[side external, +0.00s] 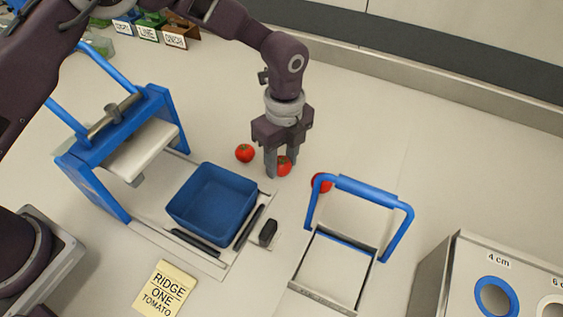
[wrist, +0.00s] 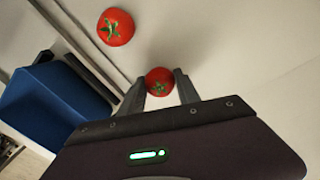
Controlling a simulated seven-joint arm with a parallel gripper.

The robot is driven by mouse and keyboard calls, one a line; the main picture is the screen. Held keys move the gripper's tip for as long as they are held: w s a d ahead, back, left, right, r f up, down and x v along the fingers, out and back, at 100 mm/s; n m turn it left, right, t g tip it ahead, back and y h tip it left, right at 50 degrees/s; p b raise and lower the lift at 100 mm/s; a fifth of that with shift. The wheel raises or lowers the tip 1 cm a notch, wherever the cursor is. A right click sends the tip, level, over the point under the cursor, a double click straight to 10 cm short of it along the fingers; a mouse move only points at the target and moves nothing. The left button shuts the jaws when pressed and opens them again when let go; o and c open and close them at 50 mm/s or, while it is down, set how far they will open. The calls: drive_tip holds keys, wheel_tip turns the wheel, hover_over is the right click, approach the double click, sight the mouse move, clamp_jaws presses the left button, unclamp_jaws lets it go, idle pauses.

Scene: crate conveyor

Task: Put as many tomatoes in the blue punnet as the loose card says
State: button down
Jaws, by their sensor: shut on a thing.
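My gripper (side external: 278,169) points down beside the blue punnet and is shut on a red tomato (side external: 285,164). In the wrist view the held tomato (wrist: 159,82) sits between my two fingers (wrist: 158,88). A second tomato (side external: 244,153) lies on the table to the left of my gripper, and it also shows in the wrist view (wrist: 116,27). A third tomato (side external: 320,184) lies to the right, partly behind a blue handle. The blue punnet (side external: 212,200) is empty and stands on a pale platform. The loose card (side external: 164,290) reads "RIDGE ONE TOMATO".
A blue-framed press (side external: 120,150) stands left of the punnet. A blue-handled frame (side external: 365,192) stands to the right, with a grey box with ringed holes (side external: 450,275) at far right. A small black block (side external: 268,232) lies near the punnet. Labelled crates (side external: 175,32) stand at the back left.

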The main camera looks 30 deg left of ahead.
sight(282, 159)
wheel_tip(282, 159, up, 8)
drive_tip(key=s+a+r, duration=0.3)
drive_tip(key=s+a, duration=0.1)
drive_tip(key=s, duration=0.5)
drive_tip(key=s+a+r, duration=0.3)
drive_tip(key=s+a, duration=0.2)
drive_tip(key=s, duration=0.4)
drive_tip(key=shift+w+d+f, duration=0.1)
drive_tip(key=shift+f, duration=1.55)
drive_tip(key=shift+d+f, duration=0.1)
drive_tip(key=shift+f, duration=1.5)
drive_tip(key=c, duration=0.8)
unclamp_jaws()
